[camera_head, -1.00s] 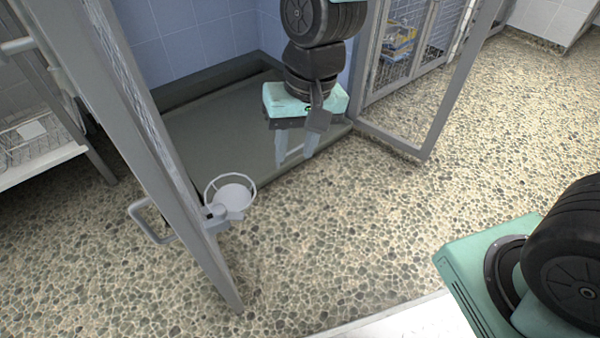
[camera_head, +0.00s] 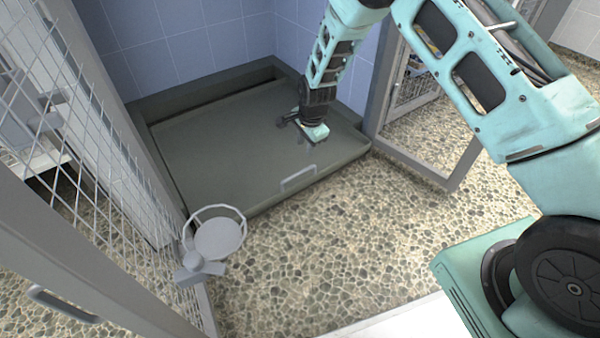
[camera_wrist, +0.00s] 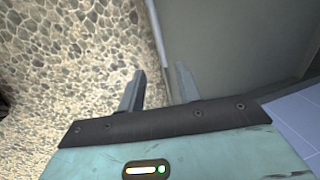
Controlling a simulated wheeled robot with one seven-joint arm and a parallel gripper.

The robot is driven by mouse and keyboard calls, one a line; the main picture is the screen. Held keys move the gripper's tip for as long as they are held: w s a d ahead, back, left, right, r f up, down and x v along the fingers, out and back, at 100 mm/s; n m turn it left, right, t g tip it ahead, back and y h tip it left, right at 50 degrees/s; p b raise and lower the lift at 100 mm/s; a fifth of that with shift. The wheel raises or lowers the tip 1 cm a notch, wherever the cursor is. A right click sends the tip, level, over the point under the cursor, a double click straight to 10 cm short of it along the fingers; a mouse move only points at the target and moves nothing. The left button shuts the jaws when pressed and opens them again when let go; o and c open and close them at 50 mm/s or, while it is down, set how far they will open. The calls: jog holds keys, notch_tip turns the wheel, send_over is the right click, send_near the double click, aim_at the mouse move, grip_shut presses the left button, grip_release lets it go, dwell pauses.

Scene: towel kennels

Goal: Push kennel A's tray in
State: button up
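The tray (camera_head: 225,150) is a wide, shallow dark grey-green pan on the floor of the open, blue-tiled kennel. A light handle (camera_head: 298,179) sits on its front edge. A darker strip shows between the tray's back rim and the back wall. No kennel label is readable. My gripper (camera_head: 297,127) appears over the right part of the tray in the head view, behind the handle. In the wrist view my gripper's fingers (camera_wrist: 160,70) are apart with nothing between them held. The tray's edge (camera_wrist: 158,35) runs past them, with floor to its left. Contact cannot be told.
A mesh door (camera_head: 100,160) stands open at left, with a bowl in a ring holder (camera_head: 218,238) near the tray's front left corner. Another open door frame (camera_head: 425,165) stands at right. Pebbled floor (camera_head: 310,245) in front is clear.

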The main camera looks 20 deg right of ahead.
aim_at(300, 173)
jog(key=f+b, duration=0.2)
jog(key=f, duration=0.2)
jog(key=w+f+b, duration=0.1)
jog(key=f+b, duration=0.1)
jog(key=f, duration=0.3)
jog(key=w+a+f+b, duration=0.1)
jog(key=f+b, duration=0.2)
jog(key=f, duration=0.2)
jog(key=shift+w, duration=0.25)
jog(key=shift+r, duration=0.1)
grip_shut()
